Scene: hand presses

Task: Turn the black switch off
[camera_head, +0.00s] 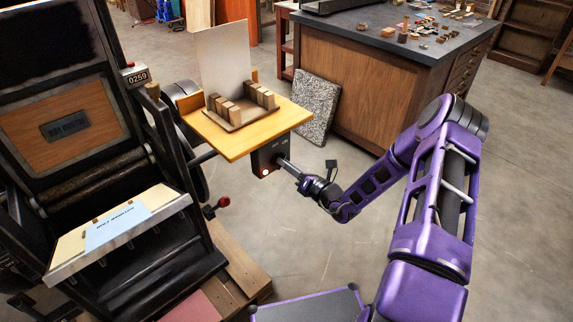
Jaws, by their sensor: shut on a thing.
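The black switch is on a small dark box (263,158) under the front edge of a yellow wooden board. A small pale, lit spot shows low on the box's face. My gripper (284,163) reaches in from the right, with its fingertips at the right side of the box. Its jaws are closed on the switch there. The switch lever is too small and too covered by the fingertips to tell its position.
The wooden board (243,143) carries blocks and an upright pale sheet. The black hand press (150,140) stands on the left, with a red-knobbed handle (222,202) near the box. A speckled slab (313,105) leans against the wooden cabinet (365,85) behind.

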